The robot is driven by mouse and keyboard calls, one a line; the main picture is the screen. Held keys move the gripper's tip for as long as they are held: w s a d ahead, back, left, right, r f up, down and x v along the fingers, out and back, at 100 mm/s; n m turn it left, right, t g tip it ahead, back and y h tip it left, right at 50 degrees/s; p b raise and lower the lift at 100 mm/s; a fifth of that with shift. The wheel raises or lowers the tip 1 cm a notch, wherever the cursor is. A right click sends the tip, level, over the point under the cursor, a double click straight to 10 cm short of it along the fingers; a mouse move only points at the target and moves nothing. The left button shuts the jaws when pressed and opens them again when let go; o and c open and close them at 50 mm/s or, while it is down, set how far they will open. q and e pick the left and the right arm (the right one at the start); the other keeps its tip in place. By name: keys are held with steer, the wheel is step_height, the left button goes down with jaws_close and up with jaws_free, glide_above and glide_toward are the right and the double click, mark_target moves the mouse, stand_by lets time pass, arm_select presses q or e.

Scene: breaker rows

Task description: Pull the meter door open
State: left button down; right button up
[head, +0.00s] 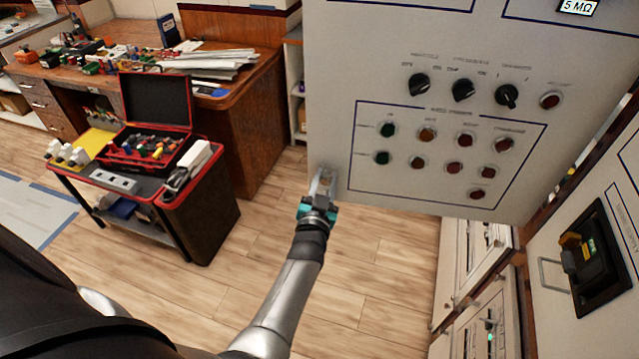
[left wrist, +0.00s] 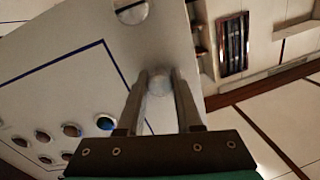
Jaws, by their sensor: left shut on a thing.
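The meter door (head: 375,55) is a large pale grey panel with black knobs, rows of coloured round buttons and a small "5 MΩ" display (head: 579,7) at the top. It stands swung out over the floor, its free edge to the left. My left gripper (head: 322,182) is at the door's lower left corner. In the left wrist view its two fingers sit on either side of a small round pale knob (left wrist: 158,84) on the door (left wrist: 55,65), shut on it. In the head view the gripper hides this knob. My right gripper is not in view.
A cart (head: 215,215) with an open red-edged tool case (head: 157,105) stands at the left. A wooden desk (head: 245,115) with papers is behind it. Cabinet panels (head: 605,195) with a black breaker unit (head: 597,260) are at the right. The wooden floor (head: 375,255) between is clear.

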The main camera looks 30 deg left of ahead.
arm_select(q)
steer(key=shift+r, duration=0.1)
stand_by(0.3)
steer(key=c, duration=0.6)
jaws_free()
steer(key=shift+s, duration=0.1)
